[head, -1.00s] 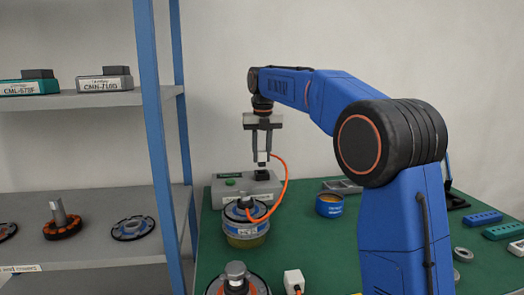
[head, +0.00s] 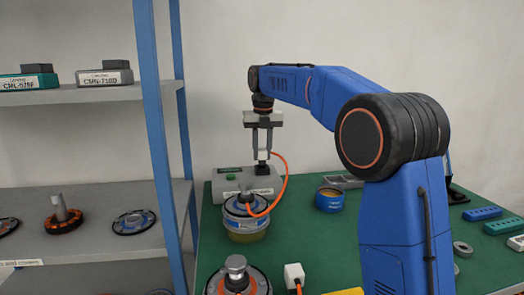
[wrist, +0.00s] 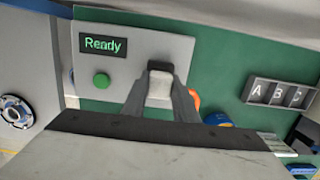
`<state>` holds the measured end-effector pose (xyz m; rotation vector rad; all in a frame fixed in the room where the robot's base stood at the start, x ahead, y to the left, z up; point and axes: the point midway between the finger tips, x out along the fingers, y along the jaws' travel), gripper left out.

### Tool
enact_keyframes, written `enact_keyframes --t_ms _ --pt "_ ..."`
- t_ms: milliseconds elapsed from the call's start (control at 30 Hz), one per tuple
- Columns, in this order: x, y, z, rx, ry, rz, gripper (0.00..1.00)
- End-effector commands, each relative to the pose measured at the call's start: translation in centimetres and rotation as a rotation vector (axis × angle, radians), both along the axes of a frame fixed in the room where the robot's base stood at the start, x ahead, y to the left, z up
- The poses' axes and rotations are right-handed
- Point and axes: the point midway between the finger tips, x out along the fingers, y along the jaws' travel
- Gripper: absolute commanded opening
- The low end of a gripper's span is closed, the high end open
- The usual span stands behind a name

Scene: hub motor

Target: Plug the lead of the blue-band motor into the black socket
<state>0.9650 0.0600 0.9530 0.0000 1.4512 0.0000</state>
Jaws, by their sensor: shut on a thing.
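My gripper (head: 262,157) is shut on a white plug (wrist: 160,88) at the end of an orange lead (head: 285,180). The lead loops down to the blue-band motor (head: 244,223), which stands on the green bench in front of the grey test box (head: 228,185). The plug points down over the black socket (head: 263,168) on the box. In the wrist view the black socket (wrist: 160,66) shows right behind the plug. I cannot tell whether the plug is touching or inside it. The box display (wrist: 102,44) reads "Ready".
Another motor (head: 236,280) and a loose white plug (head: 294,273) are at the bench front. A blue tin (head: 329,199) stands right of the blue-band motor. A shelf rack (head: 90,190) stands at left. The bench between motor and tin is clear.

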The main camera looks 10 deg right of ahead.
Motion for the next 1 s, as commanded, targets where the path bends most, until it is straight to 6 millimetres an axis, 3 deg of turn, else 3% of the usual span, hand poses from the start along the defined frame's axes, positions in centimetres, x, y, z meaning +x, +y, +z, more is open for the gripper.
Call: enact_keyframes --t_ms 1000 --pt "0.0 0.0 -1.2 0.000 -0.001 0.000 0.00"
